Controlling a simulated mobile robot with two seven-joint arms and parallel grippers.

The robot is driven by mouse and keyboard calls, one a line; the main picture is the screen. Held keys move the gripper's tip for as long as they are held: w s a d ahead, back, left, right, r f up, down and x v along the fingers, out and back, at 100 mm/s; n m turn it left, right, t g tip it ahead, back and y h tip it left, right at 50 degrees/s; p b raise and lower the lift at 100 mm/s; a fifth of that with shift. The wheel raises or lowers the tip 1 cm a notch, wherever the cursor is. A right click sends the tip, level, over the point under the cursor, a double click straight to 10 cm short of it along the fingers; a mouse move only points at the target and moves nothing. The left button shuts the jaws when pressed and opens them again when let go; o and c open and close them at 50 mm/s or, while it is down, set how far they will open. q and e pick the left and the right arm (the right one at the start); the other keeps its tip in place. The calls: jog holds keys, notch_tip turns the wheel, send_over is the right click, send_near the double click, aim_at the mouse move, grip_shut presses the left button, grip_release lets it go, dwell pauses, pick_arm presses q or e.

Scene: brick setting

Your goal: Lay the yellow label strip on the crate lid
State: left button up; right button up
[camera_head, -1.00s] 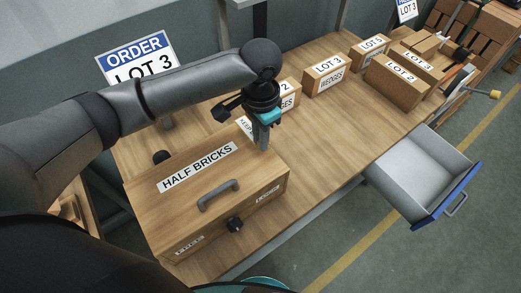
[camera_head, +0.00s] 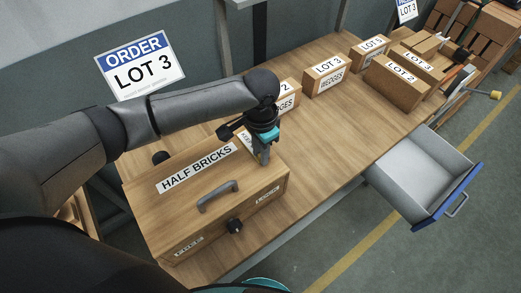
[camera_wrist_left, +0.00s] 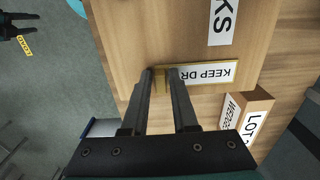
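The yellow-edged label strip (camera_wrist_left: 208,75), reading KEEP DRY, is held at one end by my left gripper (camera_wrist_left: 160,72). Its fingers are shut on the strip's yellow end. In the head view the strip (camera_head: 246,138) is mostly hidden behind my left gripper (camera_head: 263,158). It is over the back right part of the crate lid (camera_head: 252,178); I cannot tell whether it touches. The lid bears a white HALF BRICKS label (camera_head: 197,168). My right gripper (camera_wrist_left: 28,23) shows small at the wrist view's upper left, its fingers apart.
A handle (camera_head: 217,196) stands up from the lid. An open drawer (camera_head: 420,172) juts out at the right. Bare bench (camera_head: 315,135) lies right of the crate.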

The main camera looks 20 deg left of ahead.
pick_arm(q)
jog(key=shift+o, duration=1.3)
notch_tip(320, 180, up, 12)
jog(key=shift+r, duration=0.15)
